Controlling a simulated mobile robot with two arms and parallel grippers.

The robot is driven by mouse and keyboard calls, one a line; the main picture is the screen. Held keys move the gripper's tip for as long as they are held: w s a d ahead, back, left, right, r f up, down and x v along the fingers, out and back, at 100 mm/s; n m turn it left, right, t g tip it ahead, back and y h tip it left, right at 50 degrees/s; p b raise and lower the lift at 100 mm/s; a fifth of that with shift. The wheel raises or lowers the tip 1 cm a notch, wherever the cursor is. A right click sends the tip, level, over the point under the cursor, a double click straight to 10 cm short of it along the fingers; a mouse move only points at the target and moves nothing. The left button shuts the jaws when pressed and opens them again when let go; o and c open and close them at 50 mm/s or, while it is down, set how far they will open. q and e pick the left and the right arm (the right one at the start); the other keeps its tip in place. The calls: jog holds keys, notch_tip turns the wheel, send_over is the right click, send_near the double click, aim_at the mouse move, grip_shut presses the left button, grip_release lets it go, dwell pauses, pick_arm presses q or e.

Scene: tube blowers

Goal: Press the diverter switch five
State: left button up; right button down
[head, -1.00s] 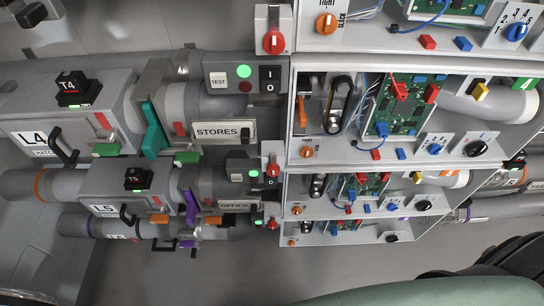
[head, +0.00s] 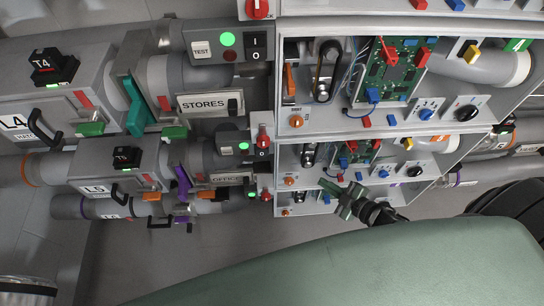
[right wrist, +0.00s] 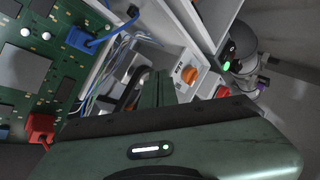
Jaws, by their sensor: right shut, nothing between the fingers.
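No label naming diverter switch five is legible, so I cannot tell which part it is. A black box marked T5 (head: 126,158) sits on the pipe unit marked L5 (head: 95,187), in the middle row at left. My right gripper (head: 340,198) is in front of the lowest open control cabinets, right of that unit and apart from it. In the right wrist view its green fingers (right wrist: 159,88) are shut and empty. Beyond them are an orange knob (right wrist: 190,75) and a red part (right wrist: 222,91). My left gripper is not in view.
A larger unit with a black T4 box (head: 53,66) and a STORES sign (head: 203,103) stands above. In the wrist view a circuit board (right wrist: 35,65) is close on the left. Grey floor (head: 255,240) is clear below the units.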

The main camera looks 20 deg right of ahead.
jog(key=a+r+n+g+y, duration=0.1)
jog(key=a+r+n+y, duration=0.2)
jog(key=r, duration=0.3)
jog(key=s+a+r+n+g+y, duration=0.1)
jog(key=a+r+n+g+y, duration=0.1)
jog(key=r+n, duration=0.4)
jog(key=s+a+r+n+g+y, duration=0.1)
jog(key=a+r+n+y, duration=0.2)
jog(key=r, duration=0.4)
jog(key=shift+s+a+n+g+y, duration=0.25)
jog(key=shift+a+n+g+y, duration=0.15)
jog(key=shift+n+y, duration=0.35)
jog(key=shift+w+a+r, duration=0.1)
jog(key=w+a+f+p, duration=0.1)
jog(key=w+a+f, duration=0.1)
jog(key=w+a, duration=0.5)
jog(key=shift+w+a+f, duration=0.25)
jog(key=shift+w+f, duration=0.05)
jog(key=shift+w, duration=0.35)
